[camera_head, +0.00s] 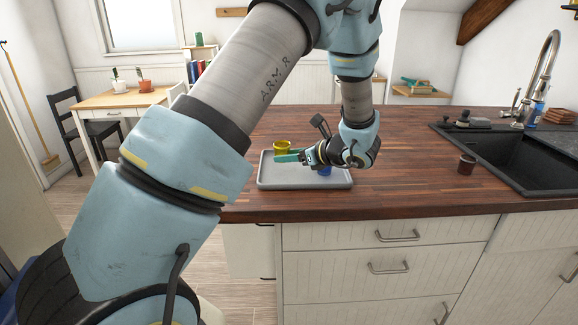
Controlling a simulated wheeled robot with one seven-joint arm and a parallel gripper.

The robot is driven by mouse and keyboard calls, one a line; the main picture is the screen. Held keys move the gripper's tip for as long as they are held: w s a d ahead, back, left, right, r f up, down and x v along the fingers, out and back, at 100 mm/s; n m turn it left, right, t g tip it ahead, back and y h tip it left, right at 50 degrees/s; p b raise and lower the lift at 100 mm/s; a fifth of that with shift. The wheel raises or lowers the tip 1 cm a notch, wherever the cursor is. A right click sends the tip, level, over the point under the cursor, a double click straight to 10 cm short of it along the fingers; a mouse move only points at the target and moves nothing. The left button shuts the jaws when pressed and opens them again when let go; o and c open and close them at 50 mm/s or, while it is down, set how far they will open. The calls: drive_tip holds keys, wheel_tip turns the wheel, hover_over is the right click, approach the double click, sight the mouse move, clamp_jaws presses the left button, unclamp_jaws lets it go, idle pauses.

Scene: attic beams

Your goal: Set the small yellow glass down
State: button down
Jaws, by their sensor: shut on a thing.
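The small yellow glass (282,147) shows just above the green fingers of my gripper (286,157), at the left part of the grey tray (263,180). My gripper is shut on the glass, and the fingers hide its lower part. I cannot tell whether its base touches the tray. A blue thing (325,171) stands on the tray under my gripper's wrist and is partly hidden.
The tray lies near the front edge of the wooden counter (410,180). A dark red-brown cup (466,164) stands to the right, beside the black sink (530,155) with its tall tap (550,65). The counter between tray and cup is clear.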

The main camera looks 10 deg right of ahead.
sight(289, 177)
drive_tip(key=shift+f+p, duration=0.5)
drive_tip(key=shift+f, duration=1.55)
drive_tip(key=shift+s+f, duration=0.1)
drive_tip(key=shift+c, duration=1.3)
unclamp_jaws()
